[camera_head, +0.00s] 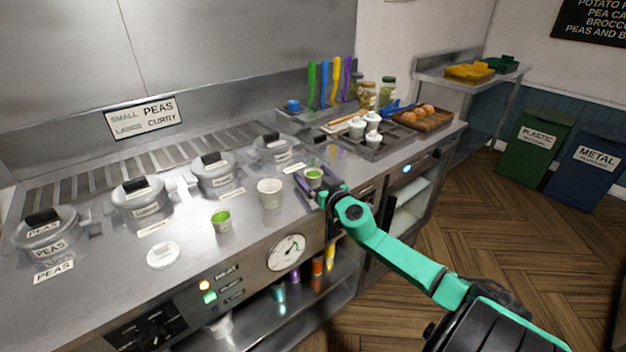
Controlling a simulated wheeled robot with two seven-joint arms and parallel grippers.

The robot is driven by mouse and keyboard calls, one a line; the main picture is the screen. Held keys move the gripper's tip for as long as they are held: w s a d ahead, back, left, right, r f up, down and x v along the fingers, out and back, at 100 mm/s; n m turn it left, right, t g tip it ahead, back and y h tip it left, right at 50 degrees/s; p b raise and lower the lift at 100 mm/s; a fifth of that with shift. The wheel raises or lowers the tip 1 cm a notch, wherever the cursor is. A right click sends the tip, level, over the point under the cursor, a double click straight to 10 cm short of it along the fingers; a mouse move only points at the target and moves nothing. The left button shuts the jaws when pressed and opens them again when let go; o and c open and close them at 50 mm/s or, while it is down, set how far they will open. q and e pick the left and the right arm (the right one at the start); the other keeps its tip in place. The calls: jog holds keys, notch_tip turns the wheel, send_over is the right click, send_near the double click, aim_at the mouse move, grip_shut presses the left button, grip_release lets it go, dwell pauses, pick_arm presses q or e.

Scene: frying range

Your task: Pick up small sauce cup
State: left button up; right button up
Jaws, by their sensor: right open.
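A small sauce cup with green contents (314,177) stands on the counter near its front edge, right at my right gripper. A second small cup with green contents (221,220) stands further left on the counter. A larger pale cup (269,193) stands between them, and its contents are not clear. My right gripper (318,190) is open, just in front of the right-hand green cup. Whether its fingers touch or surround the cup is too small to tell. My left gripper is not in view.
Several lidded pots (214,172) line the back of the steel counter. A white lid (163,255) lies at the front left. A tray with white shakers (373,140) and a wooden board with round brown items (424,117) stand right of the cups.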

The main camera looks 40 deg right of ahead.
jog(key=shift+s+a+r, duration=0.1)
jog(key=c, duration=0.4)
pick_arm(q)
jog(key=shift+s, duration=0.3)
pick_arm(e)
jog(key=c, duration=0.7)
pick_arm(q)
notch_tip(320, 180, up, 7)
jog(key=p, duration=0.7)
pick_arm(e)
notch_tip(320, 180, up, 20)
